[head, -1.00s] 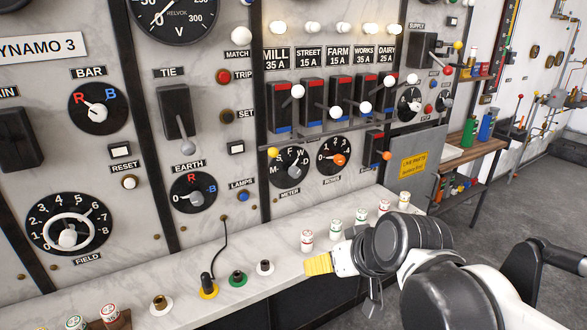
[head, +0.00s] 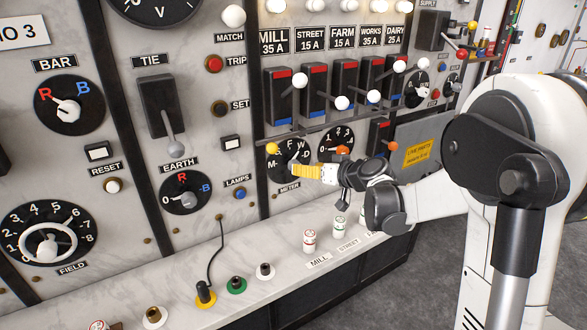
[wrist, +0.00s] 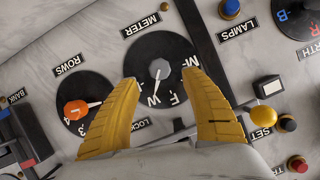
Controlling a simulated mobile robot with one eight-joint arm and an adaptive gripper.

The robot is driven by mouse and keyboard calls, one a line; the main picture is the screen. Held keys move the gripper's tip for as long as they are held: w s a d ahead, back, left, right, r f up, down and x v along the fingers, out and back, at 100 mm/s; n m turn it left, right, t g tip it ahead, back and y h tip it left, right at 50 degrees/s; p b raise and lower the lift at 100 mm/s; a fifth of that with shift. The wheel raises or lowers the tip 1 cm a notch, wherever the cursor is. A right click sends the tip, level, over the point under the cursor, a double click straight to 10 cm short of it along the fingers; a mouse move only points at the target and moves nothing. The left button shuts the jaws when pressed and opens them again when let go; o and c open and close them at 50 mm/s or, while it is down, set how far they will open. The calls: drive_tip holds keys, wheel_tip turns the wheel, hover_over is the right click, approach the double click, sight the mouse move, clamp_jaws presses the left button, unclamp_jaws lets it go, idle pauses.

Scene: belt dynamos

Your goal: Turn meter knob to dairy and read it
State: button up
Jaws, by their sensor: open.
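The meter knob (wrist: 160,69) is a small grey knob on a round black dial (wrist: 150,50), under the METER label, which is upside down in the wrist view. Its white pointer line points toward the W. In the head view the dial (head: 284,157) is partly covered by my gripper. My gripper (wrist: 158,77) is open, its yellow fingertips on either side of the knob with gaps to it. It also shows in the head view (head: 297,170).
The rows dial (wrist: 80,103) with an orange knob is beside the meter dial. A yellow knob (wrist: 264,116) sits on the other side. Feeder switches with white ball handles (head: 341,103) stand above, under a DAIRY label (head: 394,37). The marble ledge (head: 265,295) runs below.

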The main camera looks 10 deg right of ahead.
drive_tip(key=b+x, duration=0.1)
drive_tip(key=x, duration=0.6)
drive_tip(key=shift+w+b, duration=0.1)
drive_tip(key=shift+b, duration=0.2)
drive_tip(key=shift+c, duration=0.2)
drive_tip(key=c, duration=1.2)
drive_tip(key=shift+o, duration=0.2)
